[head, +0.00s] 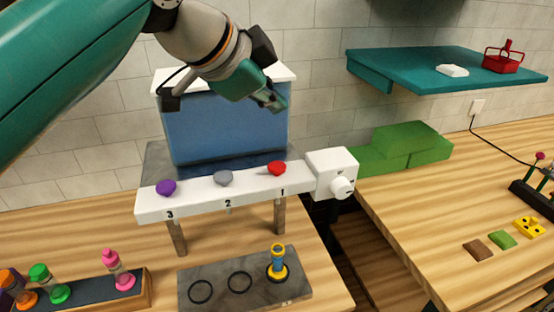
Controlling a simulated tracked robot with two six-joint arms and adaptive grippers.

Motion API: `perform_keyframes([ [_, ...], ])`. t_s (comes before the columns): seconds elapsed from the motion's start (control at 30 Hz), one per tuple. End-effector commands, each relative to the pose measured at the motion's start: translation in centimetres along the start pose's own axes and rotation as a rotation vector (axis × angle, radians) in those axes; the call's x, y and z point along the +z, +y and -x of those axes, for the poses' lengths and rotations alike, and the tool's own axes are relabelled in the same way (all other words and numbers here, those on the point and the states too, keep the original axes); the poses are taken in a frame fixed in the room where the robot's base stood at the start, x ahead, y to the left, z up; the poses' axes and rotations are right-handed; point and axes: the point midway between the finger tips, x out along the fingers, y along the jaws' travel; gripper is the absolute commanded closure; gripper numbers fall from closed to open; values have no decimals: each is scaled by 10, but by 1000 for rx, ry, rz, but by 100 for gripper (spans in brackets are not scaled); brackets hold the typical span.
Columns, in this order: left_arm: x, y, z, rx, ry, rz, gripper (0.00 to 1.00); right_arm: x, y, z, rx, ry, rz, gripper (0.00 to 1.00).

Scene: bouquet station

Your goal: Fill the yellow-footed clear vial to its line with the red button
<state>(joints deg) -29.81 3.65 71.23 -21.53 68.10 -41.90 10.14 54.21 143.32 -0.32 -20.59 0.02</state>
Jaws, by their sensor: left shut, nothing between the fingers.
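The yellow-footed vial (278,261) stands upright on the right-hand ring of a grey plate (215,297), below the end of the dispenser bar marked 1. It looks bluish with a yellow top and foot; its line and fill level are too small to tell. The red button (277,168) sits on top of the white dispenser bar (250,190) above the number 1. My left gripper (273,101) is shut and empty, in front of the blue tank, above the red button and apart from it. My right gripper is out of view.
A grey button (223,178) and a purple button (166,187) share the bar. A white box with a knob (342,187) joins its right end. The blue tank (225,125) stands behind. A rack (140,292) holds several colored vials at left. Green blocks (408,140) lie right.

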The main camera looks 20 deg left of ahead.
Motion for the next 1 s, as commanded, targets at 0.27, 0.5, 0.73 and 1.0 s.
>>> perform_keyframes([
  [0.27, 3, 1, -8, 3, -4, 2, 100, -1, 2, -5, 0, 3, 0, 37],
  [0.5, 14, 12, -23, 3, -4, 2, 100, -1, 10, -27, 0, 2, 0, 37],
  [0.73, 30, 29, -45, 4, -4, 1, 100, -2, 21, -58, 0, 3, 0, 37],
  [1.0, 43, 42, -63, 4, -3, 0, 100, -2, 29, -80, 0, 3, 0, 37],
])
